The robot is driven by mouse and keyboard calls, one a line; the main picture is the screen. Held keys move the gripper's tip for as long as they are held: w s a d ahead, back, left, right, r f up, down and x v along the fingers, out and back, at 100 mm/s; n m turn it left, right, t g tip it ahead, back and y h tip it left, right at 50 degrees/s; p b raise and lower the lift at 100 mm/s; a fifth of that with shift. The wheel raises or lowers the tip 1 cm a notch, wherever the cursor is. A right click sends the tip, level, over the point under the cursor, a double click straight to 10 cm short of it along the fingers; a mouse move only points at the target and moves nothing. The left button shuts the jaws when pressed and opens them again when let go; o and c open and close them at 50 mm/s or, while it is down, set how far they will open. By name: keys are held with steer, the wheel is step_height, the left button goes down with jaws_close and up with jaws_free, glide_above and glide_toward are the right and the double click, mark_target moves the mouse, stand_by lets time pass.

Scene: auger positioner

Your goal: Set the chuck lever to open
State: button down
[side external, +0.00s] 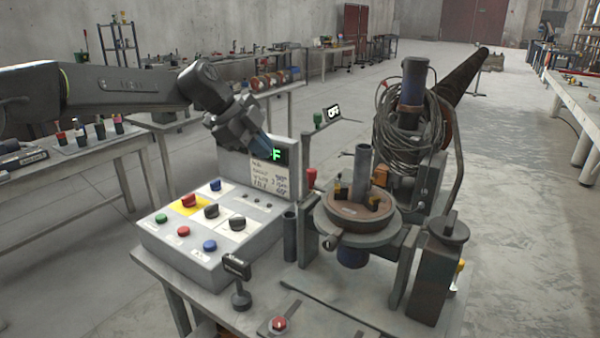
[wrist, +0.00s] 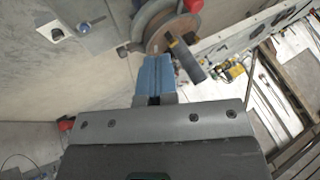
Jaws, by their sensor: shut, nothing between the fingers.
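The chuck (side external: 361,215) is a round, brownish fixture on a metal frame, with an upright grey tube (side external: 361,165) in its middle. A short handle with a round end (side external: 330,242) sticks out at its front left; I cannot tell for sure whether this is the chuck lever. My gripper (side external: 266,150) is shut and empty, high beside the control box's upright panel, left of the chuck. In the wrist view its blue fingers (wrist: 157,60) are together, near a round brownish part (wrist: 168,32) with a dark cylindrical handle (wrist: 185,58). Whether they touch it is unclear.
A control box (side external: 212,245) with several knobs and buttons stands left of the chuck. Its upright panel shows a green F (side external: 277,155). A coiled cable (side external: 410,130) hangs behind the chuck.

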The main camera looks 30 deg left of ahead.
steer(key=f, duration=0.1)
glide_toward(316, 189)
step_height(316, 189, down, 3)
steer(key=d, duration=0.1)
steer(key=shift+w+d+f, duration=0.15)
steer(key=shift+w+d, duration=0.05)
steer(key=shift+w, duration=0.6)
